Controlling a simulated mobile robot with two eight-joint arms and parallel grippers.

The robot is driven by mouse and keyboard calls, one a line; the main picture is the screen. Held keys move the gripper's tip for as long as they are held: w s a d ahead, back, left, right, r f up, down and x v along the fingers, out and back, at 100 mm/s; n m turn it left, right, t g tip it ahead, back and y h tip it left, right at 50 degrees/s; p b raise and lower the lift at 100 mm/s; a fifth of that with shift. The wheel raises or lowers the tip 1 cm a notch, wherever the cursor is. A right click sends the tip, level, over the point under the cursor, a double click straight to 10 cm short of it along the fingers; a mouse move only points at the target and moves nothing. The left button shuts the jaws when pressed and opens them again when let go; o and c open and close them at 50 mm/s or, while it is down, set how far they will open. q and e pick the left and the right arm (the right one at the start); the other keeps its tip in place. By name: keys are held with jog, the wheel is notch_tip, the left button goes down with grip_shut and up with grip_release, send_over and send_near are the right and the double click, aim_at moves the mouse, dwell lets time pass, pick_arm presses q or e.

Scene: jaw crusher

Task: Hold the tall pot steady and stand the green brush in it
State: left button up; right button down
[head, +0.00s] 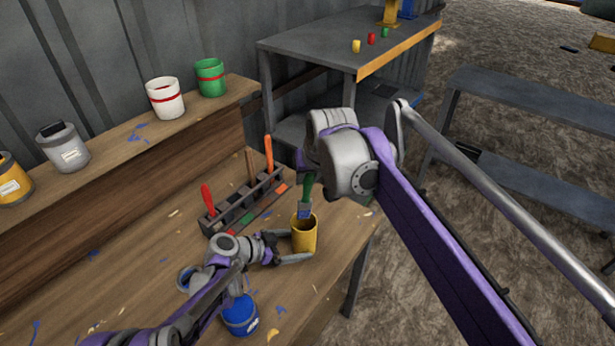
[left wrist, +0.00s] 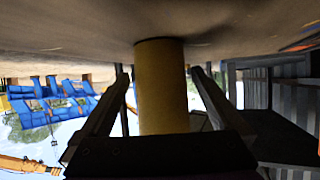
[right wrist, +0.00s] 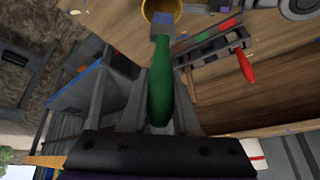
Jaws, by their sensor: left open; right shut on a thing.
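The tall yellow pot (head: 304,237) stands upright on the wooden bench near its right edge. My left gripper (head: 302,248) is open around it; in the left wrist view the pot (left wrist: 162,90) is between the fingers (left wrist: 160,74), with a gap on each side. My right gripper (right wrist: 160,105) is shut on the green handle of the brush (right wrist: 161,75), and its arm hides it in the head view. The brush (head: 306,190) points down, with its blue tip (head: 304,210) at the pot's mouth. I cannot tell whether the tip is inside the rim.
A grey tool rack (head: 243,200) with red- and orange-handled tools stands behind the pot. A blue can (head: 240,315) stands in front, beside my left arm. Paint cans, including a white one (head: 165,98), line the raised shelf. A grey table (head: 320,45) stands beyond.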

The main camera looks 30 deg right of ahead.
pick_arm(q)
jog(key=shift+x, duration=1.1)
jog(key=c, duration=0.8)
jog(key=shift+o, duration=0.2)
dwell(0.4)
